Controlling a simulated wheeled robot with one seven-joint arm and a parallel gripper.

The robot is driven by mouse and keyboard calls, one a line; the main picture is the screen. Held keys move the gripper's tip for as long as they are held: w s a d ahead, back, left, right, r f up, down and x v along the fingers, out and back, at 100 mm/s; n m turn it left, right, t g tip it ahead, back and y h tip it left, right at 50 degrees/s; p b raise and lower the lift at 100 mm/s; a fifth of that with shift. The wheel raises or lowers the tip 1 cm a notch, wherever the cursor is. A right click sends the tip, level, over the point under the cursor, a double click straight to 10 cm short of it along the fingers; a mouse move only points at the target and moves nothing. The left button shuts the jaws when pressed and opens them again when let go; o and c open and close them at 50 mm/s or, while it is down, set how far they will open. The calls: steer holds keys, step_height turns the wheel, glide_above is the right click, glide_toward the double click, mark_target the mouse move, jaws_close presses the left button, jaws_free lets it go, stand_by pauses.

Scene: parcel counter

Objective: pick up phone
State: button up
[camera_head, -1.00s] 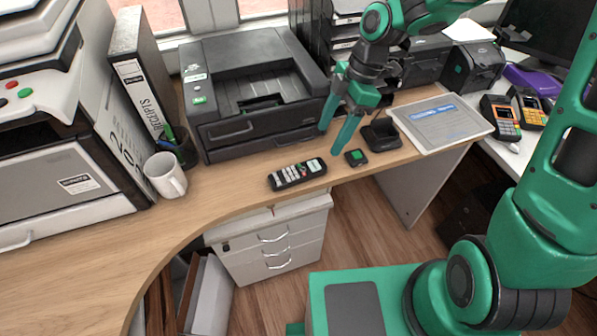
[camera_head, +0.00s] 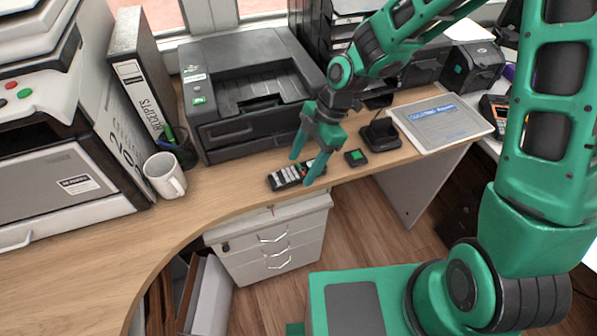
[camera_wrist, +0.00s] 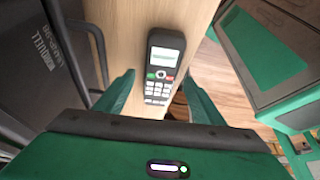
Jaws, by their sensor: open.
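The phone (camera_head: 286,177) is a dark handset with pale keys and a small screen, lying flat on the wooden counter in front of the black printer. My gripper (camera_head: 304,172) is open above it, with its green fingers apart and pointing down. The fingers hide part of the phone's right end in the head view. In the wrist view, the phone (camera_wrist: 164,66) lies ahead of and between the open fingers of my gripper (camera_wrist: 155,92). No contact shows there.
A black printer (camera_head: 250,85) stands close behind the phone. A small dark device with a green screen (camera_head: 356,157) and a black stand (camera_head: 381,134) are to its right. A white mug (camera_head: 165,175) is to the left. The counter's front edge (camera_head: 235,212) is near.

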steer(key=shift+x, duration=0.8)
steer(key=shift+c, duration=0.2)
steer(key=c, duration=1.2)
steer(key=shift+r, duration=0.1)
